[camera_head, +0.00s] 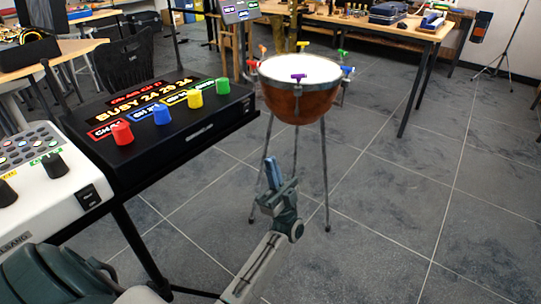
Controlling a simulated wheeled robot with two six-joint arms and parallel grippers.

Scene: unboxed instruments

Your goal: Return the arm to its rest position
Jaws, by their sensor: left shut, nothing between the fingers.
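My left arm comes in from the bottom left and reaches up over the floor. My left gripper (272,172) is shut and empty, in front of the kettledrum (299,93) and below its bowl in the picture. Its fingers point up toward the drum's stand legs. I cannot tell how far apart the gripper and the stand are. My right gripper is not in view.
A black console (165,140) with red, blue, yellow and green knobs stands at the left. A white console (40,170) is nearer. A wooden table (385,26) with cases stands at the back. Tiled floor (430,200) at the right is clear.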

